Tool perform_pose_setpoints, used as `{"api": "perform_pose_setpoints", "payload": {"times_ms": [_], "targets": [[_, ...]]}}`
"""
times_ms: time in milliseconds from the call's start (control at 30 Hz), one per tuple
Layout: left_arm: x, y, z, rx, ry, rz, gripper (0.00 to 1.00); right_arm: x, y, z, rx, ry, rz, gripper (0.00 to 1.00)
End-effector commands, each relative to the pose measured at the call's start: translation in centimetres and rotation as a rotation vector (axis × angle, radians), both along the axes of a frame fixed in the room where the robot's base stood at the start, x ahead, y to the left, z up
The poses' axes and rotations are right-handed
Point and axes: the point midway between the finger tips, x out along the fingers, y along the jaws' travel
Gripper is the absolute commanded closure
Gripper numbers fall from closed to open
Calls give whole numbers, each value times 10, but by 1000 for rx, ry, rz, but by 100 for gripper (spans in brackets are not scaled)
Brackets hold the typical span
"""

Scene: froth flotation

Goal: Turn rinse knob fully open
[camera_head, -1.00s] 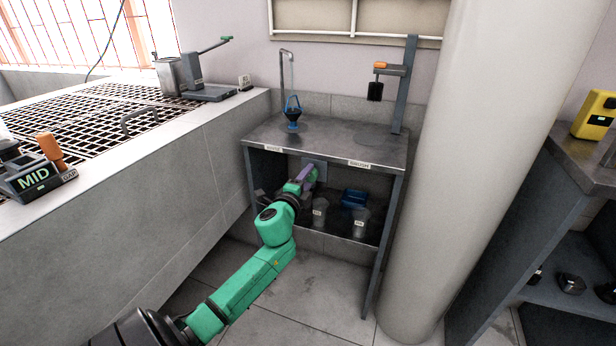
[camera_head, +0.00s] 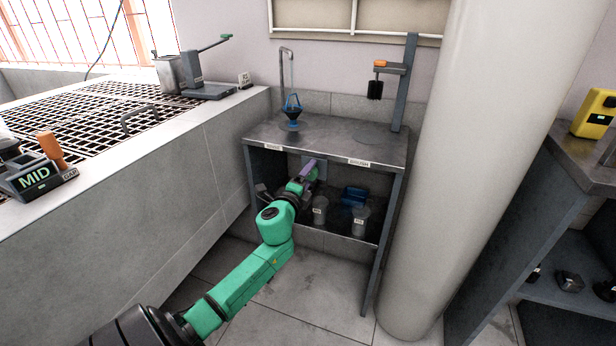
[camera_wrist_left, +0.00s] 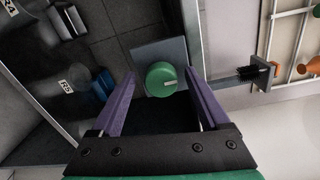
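A green round knob (camera_wrist_left: 161,79) with a pale mark on its face sits on a grey square plate (camera_wrist_left: 146,52) in the left wrist view. My left gripper (camera_wrist_left: 159,74) is open, its purple fingers spread to either side of the knob with visible gaps. In the head view my left gripper (camera_head: 309,169) reaches under the top of the grey metal bench (camera_head: 335,146), and the knob is hidden there. Whether the fingertips reach to the depth of the knob I cannot tell. My right gripper is not in view.
Grey labelled cups (camera_head: 360,222) and a blue container (camera_head: 354,197) stand on the bench's lower shelf, right of my gripper. The bench top carries a blue funnel-like item (camera_head: 292,112) and a stand (camera_head: 404,85). A pale column (camera_head: 465,150) stands to the right.

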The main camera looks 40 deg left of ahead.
Motion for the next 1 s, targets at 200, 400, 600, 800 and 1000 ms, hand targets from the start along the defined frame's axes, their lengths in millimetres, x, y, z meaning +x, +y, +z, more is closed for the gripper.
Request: {"api": "perform_pose_setpoints", "payload": {"times_ms": [200, 400, 600, 800, 1000], "targets": [[0, 0, 1, -1, -3, 1, 21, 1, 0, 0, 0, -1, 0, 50], [-9, -3, 1, -3, -1, 0, 21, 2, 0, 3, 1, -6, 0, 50], [-50, -17, 1, -4, 1, -1, 21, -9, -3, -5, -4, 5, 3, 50], [-105, -36, 2, -5, 2, 3, 21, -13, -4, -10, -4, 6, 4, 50], [-135, -47, 4, -2, -1, 2, 21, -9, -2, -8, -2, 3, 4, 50]]}}
